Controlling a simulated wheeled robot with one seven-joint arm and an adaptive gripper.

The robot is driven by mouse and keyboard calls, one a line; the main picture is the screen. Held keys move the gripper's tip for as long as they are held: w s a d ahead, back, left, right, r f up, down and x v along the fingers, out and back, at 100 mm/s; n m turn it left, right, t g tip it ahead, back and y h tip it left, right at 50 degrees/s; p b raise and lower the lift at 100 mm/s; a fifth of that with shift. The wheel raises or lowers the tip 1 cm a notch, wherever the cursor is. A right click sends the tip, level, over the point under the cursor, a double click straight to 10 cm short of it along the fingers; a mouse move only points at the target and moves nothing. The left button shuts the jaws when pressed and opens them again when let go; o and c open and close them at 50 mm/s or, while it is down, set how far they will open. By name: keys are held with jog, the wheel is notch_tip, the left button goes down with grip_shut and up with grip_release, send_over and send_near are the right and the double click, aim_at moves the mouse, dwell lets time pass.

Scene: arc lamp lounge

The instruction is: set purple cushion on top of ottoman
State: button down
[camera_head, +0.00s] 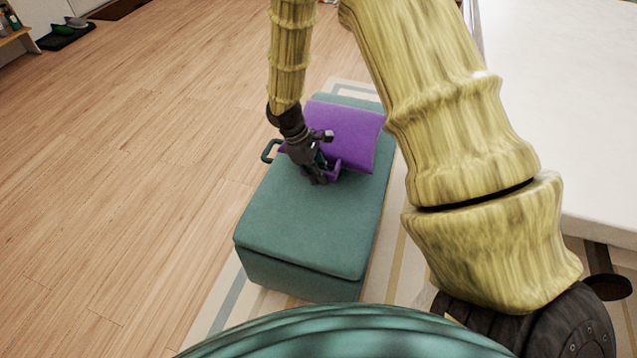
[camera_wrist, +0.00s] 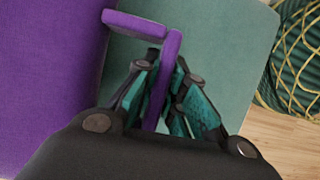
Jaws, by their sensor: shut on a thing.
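The purple cushion (camera_head: 345,133) is over the far half of the teal ottoman (camera_head: 310,225). It looks flat or slightly tilted; I cannot tell whether its underside touches the lid. My gripper (camera_head: 321,176) is at the cushion's near edge, low over the ottoman, and hides part of that edge. In the wrist view, my gripper (camera_wrist: 166,98) is shut on a narrow purple handle strip of the cushion. The cushion's broad face (camera_wrist: 50,80) fills the left side there, with the ottoman's top (camera_wrist: 225,60) behind the fingers.
A white-topped table (camera_head: 570,110) is at the right. The wooden floor (camera_head: 130,150) on the left is clear. Shoes on a dark mat (camera_head: 66,36) lie far left.

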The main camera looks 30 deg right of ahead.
jog(key=shift+w+d+f, duration=0.1)
jog(key=shift+w+d, duration=0.1)
jog(key=shift+d, duration=0.1)
notch_tip(320, 180, down, 3)
jog(key=shift+f+b, duration=0.2)
jog(key=shift+b, duration=0.55)
jog(key=c, duration=1.5)
grip_release()
jog(key=p+v, duration=0.3)
jog(key=v, duration=0.9)
jog(key=shift+a, duration=0.1)
